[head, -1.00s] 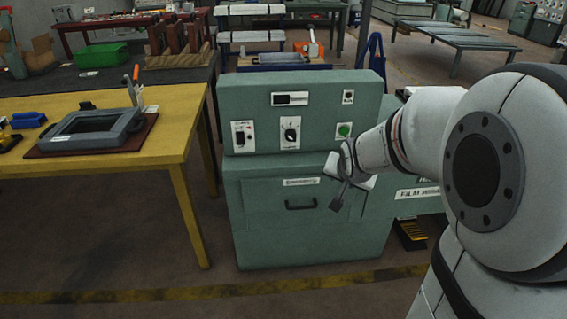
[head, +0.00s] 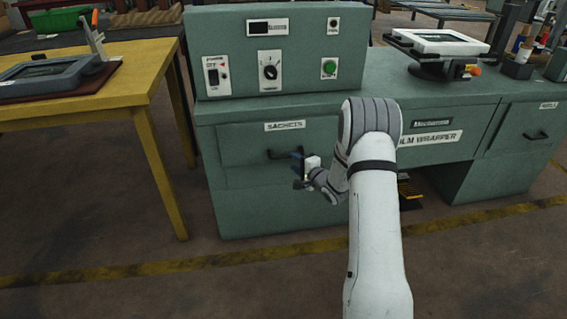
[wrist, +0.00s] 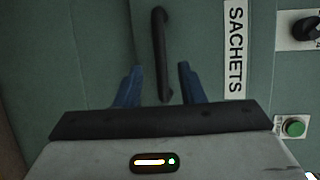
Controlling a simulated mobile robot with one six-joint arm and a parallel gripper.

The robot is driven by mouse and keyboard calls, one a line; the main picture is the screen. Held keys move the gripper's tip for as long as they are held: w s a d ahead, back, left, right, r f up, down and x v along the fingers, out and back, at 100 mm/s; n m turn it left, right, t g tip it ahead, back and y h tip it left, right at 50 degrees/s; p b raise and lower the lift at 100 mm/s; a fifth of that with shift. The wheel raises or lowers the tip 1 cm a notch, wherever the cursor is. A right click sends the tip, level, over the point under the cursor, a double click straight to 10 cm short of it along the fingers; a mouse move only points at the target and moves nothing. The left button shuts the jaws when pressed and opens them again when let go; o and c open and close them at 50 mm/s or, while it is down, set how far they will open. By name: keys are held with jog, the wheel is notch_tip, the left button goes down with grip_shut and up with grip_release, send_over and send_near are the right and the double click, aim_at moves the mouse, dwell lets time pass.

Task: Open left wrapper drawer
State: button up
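The left wrapper drawer (head: 242,148), labelled SACHETS, is in the left side of the green film wrapper in the head view. Its front looks closed. Its dark bar handle (head: 282,153) is partly covered by my gripper (head: 299,168) at its right end. In the wrist view the handle (wrist: 159,50) runs lengthwise up the picture, its lower end lying between the two blue fingers of my gripper (wrist: 158,80). The fingers are apart, with a gap on both sides of the handle. I cannot tell whether they reach its full depth.
The control panel (head: 278,50) stands above the drawer. A second drawer (head: 520,128) is at the right end of the wrapper. A yellow table (head: 130,95) stands close on the left. The floor in front of the drawer is clear.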

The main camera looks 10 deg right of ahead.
aim_at(288, 157)
jog(key=b+x, duration=0.2)
jog(key=x, duration=0.4)
jog(key=shift+w+a, duration=0.15)
jog(key=shift+w, duration=0.05)
grip_shut()
